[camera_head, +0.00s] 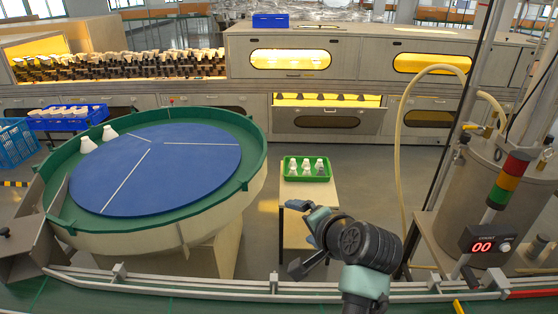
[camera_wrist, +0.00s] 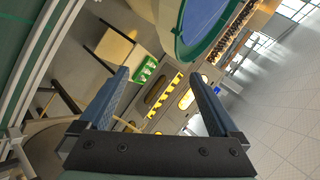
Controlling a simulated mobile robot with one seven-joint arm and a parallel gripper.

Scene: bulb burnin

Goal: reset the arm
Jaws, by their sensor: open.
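My gripper (camera_head: 297,237) is at the lower middle of the head view, above the front rail. My dark arm runs up to it from the bottom edge. In the wrist view my gripper (camera_wrist: 162,82) has its two fingers spread wide apart with nothing between them. Beyond the fingers are the floor, the small table and the cabinets, all seen tilted.
A green tray (camera_head: 287,177) of bulbs stands on a small table (camera_head: 320,208) behind my gripper. A blue turntable (camera_head: 160,165) with a green rim is at left. A metal drum (camera_head: 478,205) and signal light (camera_head: 508,180) stand at right. A rail (camera_head: 210,286) crosses in front.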

